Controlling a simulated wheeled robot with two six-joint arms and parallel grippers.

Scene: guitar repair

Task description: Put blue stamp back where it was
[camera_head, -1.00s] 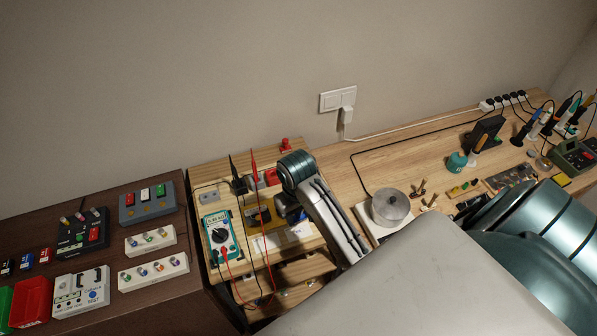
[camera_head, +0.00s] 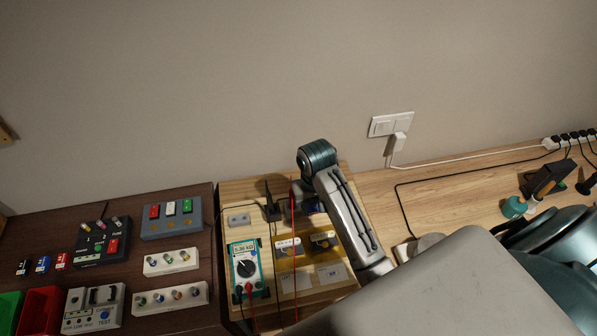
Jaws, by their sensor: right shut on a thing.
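My right arm comes in from the lower right, and its wrist hangs over the light wooden board (camera_head: 232,193). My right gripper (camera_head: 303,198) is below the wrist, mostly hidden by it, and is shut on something. A bit of blue (camera_head: 314,207) shows beside the gripper. It may be the blue stamp, but it is too small and too covered to be sure. My left gripper is not in view.
A teal multimeter (camera_head: 245,266) with red and black leads lies on the board's left side. A red lead (camera_head: 293,215) rises close to my gripper. A grey box with coloured switches (camera_head: 171,218) and white component strips (camera_head: 171,262) stand on the dark table at left.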

